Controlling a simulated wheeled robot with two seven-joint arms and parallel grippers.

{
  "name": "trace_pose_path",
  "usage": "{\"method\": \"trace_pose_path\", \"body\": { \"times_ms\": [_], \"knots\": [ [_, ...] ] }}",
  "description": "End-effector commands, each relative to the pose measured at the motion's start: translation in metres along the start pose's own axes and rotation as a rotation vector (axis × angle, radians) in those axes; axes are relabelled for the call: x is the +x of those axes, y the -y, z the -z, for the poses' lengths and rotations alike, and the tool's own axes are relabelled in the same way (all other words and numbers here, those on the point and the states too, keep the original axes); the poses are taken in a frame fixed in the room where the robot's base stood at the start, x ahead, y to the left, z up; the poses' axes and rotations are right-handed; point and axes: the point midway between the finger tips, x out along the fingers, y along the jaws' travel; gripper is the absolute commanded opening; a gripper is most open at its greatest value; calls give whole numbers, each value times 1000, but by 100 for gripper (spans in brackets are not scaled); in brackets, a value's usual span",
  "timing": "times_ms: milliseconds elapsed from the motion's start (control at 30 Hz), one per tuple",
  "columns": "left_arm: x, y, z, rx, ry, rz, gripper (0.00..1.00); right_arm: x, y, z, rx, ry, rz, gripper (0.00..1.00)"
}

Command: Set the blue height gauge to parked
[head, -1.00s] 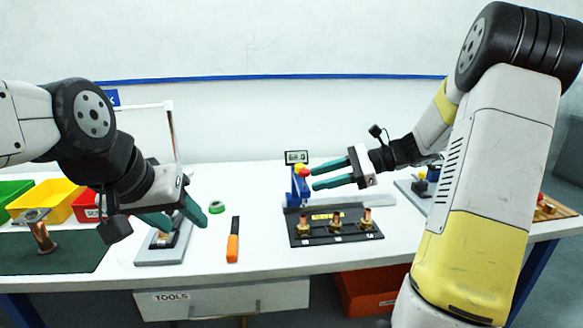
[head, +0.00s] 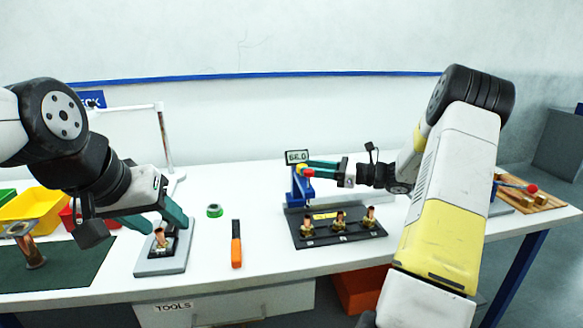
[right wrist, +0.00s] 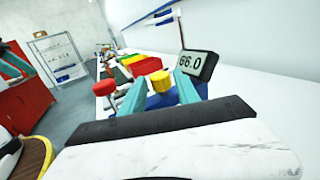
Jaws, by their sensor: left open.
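The blue height gauge (head: 301,188) stands at the back of the black fixture plate, with a yellow knob, a red knob (head: 308,173) and a display (head: 297,157). In the right wrist view the display (right wrist: 192,63) reads 66.0. My right gripper (head: 312,168) reaches the gauge's knobs from the right. In its wrist view the yellow knob (right wrist: 160,81) lies between the two teal fingers, with narrow gaps seeming to show on both sides. The red knob (right wrist: 105,87) is outside the left finger. My left gripper (head: 166,224) is open over a grey stand (head: 165,267), away from the gauge.
The black plate (head: 345,235) holds several brass-coloured fittings in front of the gauge. An orange-handled tool (head: 236,246) and a green roll (head: 214,211) lie on the white table between my arms. A wooden board (head: 535,201) is at the right end.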

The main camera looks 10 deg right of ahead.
Motion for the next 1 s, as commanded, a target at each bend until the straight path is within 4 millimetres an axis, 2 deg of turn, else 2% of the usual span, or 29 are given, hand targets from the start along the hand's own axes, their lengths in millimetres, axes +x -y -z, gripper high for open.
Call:
{"method": "trace_pose_path", "body": {
  "times_ms": [33, 200, 533, 567, 733, 767, 1000],
  "knots": [
    [0, 0, 0, 0, 0, 0, 51, 9, -1, 0, 1, -1, -3, 38],
    [0, 0, 0, 0, 0, 0, 51, 27, -1, 0, -1, -1, -2, 38],
    [0, 0, 0, 0, 0, 0, 51, 32, 0, 0, -1, -2, -1, 38],
    [0, 0, 0, 0, 0, 0, 51, 32, 0, 0, -1, -2, -1, 36],
    [0, 0, 0, 0, 0, 0, 51, 32, 0, 0, -1, -2, 0, 2],
    [0, 0, 0, 0, 0, 0, 51, 32, 0, 0, -1, -2, -1, 0],
    [0, 0, 0, 0, 0, 0, 51, 32, 0, 0, -1, -2, 0, 0]
  ]
}}
